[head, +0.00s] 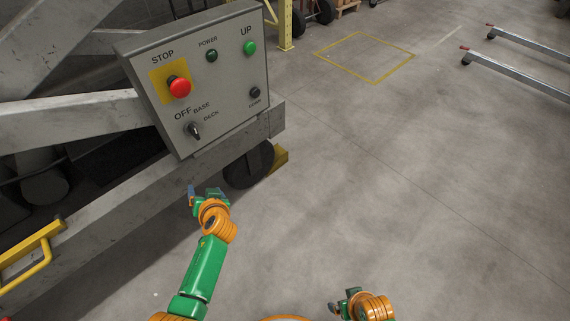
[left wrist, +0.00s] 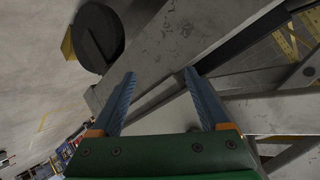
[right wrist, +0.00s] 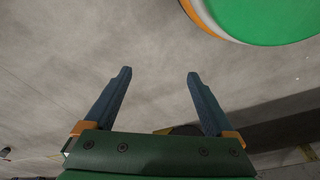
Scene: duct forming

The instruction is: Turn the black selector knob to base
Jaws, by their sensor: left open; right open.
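The black selector knob (head: 195,131) is at the lower left of the grey control box (head: 222,112) in the head view. The labels OFF, BASE and DECK stand around its upper side. The knob is small here, and I cannot tell for sure which label it points at. My left gripper (head: 207,191) is open and empty, below the box and apart from the knob. In the left wrist view its two blue fingers (left wrist: 160,88) are spread in front of the grey metal frame; the knob is not in that view. My right gripper (head: 342,306) is open and empty, low over the floor.
The box also carries a red STOP button (head: 180,88), a green UP button (head: 250,47), a POWER lamp (head: 212,56) and a dark lower-right button (head: 255,93). The frame's beam (head: 130,194) and black wheel (head: 249,167) lie below. Open floor (head: 400,180) stretches right.

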